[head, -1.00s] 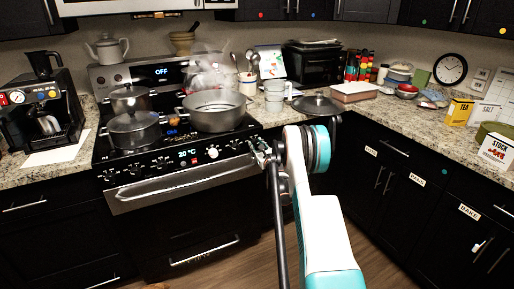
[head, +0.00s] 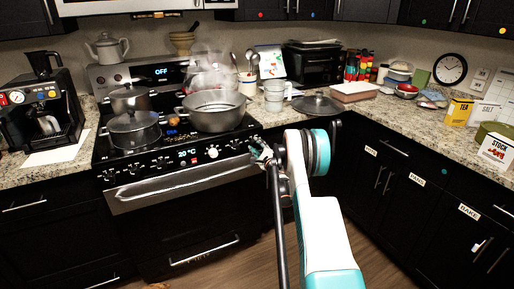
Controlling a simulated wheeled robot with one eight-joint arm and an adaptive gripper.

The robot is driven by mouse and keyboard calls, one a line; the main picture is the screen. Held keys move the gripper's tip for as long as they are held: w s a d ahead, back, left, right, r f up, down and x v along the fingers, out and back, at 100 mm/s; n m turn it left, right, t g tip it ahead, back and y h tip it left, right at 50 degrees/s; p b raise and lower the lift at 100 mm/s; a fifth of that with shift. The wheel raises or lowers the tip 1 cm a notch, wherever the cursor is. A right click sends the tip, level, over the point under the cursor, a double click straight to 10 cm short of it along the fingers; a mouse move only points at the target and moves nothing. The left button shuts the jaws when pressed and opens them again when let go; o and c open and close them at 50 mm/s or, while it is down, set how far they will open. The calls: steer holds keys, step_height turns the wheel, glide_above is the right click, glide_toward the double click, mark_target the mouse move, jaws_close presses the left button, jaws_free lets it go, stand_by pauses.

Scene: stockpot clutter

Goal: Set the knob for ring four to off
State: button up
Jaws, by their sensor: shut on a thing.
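The black stove (head: 150,172) stands at left centre with a row of dark knobs (head: 160,160) and a white knob (head: 213,152) along its front panel. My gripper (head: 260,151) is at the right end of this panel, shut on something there. The thing in its jaws is too small and too covered to make out; it is where a knob at the panel's right end would sit. Ring numbers and knob settings are too small to read. The panel display (head: 188,152) reads 20 °C.
The oven handle (head: 185,178) runs below the panel. A lid (head: 317,104) and cups (head: 274,101) lie on the counter right of the stove.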

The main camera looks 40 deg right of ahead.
steer(key=n, duration=0.4)
steer(key=shift+n, duration=0.4)
steer(key=n+y, duration=0.1)
steer(key=n, duration=0.4)
steer(key=shift+t, duration=0.3)
steer(key=n, duration=0.4)
steer(key=shift+n, duration=0.4)
steer(key=shift+n+y, duration=0.3)
steer(key=shift+n, duration=1.7)
steer(key=o, duration=1.1)
steer(key=shift+d, duration=0.1)
steer(key=shift+c, duration=0.2)
